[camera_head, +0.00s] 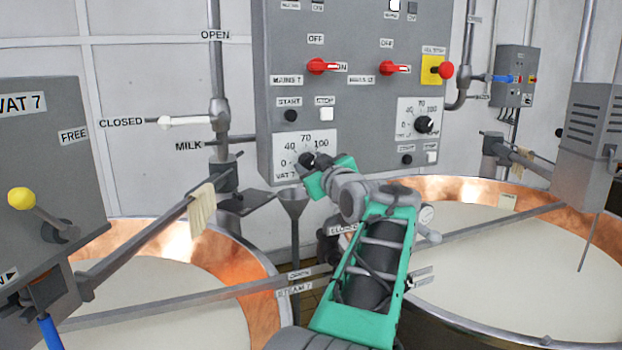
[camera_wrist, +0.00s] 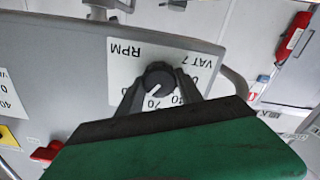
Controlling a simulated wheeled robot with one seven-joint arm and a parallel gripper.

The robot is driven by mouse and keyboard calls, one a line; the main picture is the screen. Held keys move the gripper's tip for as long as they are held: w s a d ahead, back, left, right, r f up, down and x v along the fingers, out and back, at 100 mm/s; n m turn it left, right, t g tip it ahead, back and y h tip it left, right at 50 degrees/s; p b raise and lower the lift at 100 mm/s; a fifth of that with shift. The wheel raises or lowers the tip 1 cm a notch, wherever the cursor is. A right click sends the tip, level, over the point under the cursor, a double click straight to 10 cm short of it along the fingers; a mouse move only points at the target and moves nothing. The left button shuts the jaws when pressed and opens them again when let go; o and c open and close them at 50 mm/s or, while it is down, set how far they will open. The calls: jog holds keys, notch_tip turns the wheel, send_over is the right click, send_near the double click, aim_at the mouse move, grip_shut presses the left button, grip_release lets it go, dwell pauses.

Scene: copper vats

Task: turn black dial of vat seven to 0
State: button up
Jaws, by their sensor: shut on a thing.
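The black dial of vat seven (camera_head: 307,159) sits on a white plate marked 0, 40, 70, 100 and VAT 7, low on the grey control panel. In the wrist view the dial (camera_wrist: 158,77) appears upside down, with VAT 7 and RPM lettering beside it. Its white pointer line points roughly at the 70. My gripper (camera_head: 318,172) is at the plate in the head view. In the wrist view its two dark fingers (camera_wrist: 158,84) are on either side of the dial, shut on it. The fingers and green body hide part of the scale.
A second black dial (camera_head: 423,124) is on the panel's right, with red switches (camera_head: 322,66) and a red stop button (camera_head: 446,70) above. Milk-filled copper vats (camera_head: 250,290) stand below on both sides. A pipe with a white handle (camera_head: 185,121) is left of the panel.

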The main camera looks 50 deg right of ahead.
jog(key=f+n+b, duration=0.1)
jog(key=b, duration=0.2)
jog(key=shift+n, duration=0.4)
jog(key=n+b, duration=0.3)
jog(key=b, duration=0.2)
jog(key=shift+n, duration=0.4)
jog(key=n+b, duration=0.6)
jog(key=shift+r, duration=0.2)
jog(key=n+b, duration=0.3)
jog(key=n, duration=0.3)
jog(key=shift+n, duration=0.3)
jog(key=n+b, duration=0.2)
jog(key=n, duration=0.4)
jog(key=shift+r, duration=0.1)
jog(key=shift+n, duration=0.3)
jog(key=o, duration=1.4)
